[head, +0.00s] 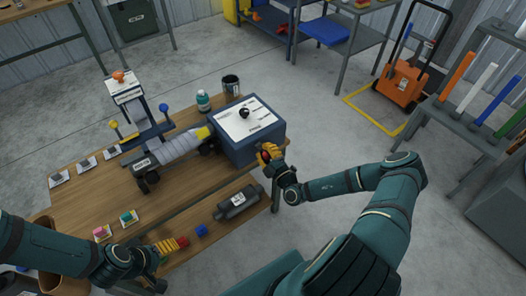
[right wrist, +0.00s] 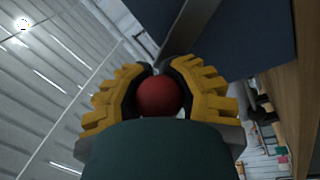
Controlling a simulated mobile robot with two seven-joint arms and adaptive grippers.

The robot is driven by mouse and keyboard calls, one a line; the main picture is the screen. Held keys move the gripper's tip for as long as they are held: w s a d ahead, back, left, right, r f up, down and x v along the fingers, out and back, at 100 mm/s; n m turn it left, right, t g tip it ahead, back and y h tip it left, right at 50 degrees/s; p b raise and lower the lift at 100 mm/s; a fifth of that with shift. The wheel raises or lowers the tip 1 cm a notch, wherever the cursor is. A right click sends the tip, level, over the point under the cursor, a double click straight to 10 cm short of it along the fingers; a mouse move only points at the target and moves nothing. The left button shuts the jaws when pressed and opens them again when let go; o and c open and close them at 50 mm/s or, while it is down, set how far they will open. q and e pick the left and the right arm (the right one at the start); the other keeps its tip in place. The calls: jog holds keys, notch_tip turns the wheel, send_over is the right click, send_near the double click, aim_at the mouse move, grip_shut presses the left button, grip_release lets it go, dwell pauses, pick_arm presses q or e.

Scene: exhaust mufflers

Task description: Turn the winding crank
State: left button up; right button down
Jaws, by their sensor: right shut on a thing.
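The blue winding box (head: 258,143) stands at the right end of the wooden table, with a white top panel and a black knob. The crank's red ball knob (right wrist: 160,95) is centred between the yellow, ridged fingers of my right gripper (right wrist: 165,88). In the head view my right gripper (head: 268,153) is at the box's right side, shut on this knob. The crank arm is mostly hidden. My left gripper (head: 167,246) is low over the table's front edge near small coloured blocks; its opening is unclear.
A grey muffler (head: 175,146) lies on the machine left of the box. A teal bottle (head: 203,101) and dark can (head: 231,85) stand behind the box. Floor to the right is open up to an orange cart (head: 400,82).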

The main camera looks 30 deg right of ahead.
jog(key=shift+d, duration=0.1)
dwell(0.3)
jog(key=c, duration=0.6)
grip_release()
jog(key=shift+o, duration=0.2)
jog(key=shift+s, duration=0.1)
jog(key=s+f, duration=0.1)
jog(key=s, duration=1)
jog(key=shift+s+f, duration=0.35)
jog(key=shift+s, duration=0.05)
jog(key=shift+d, duration=0.1)
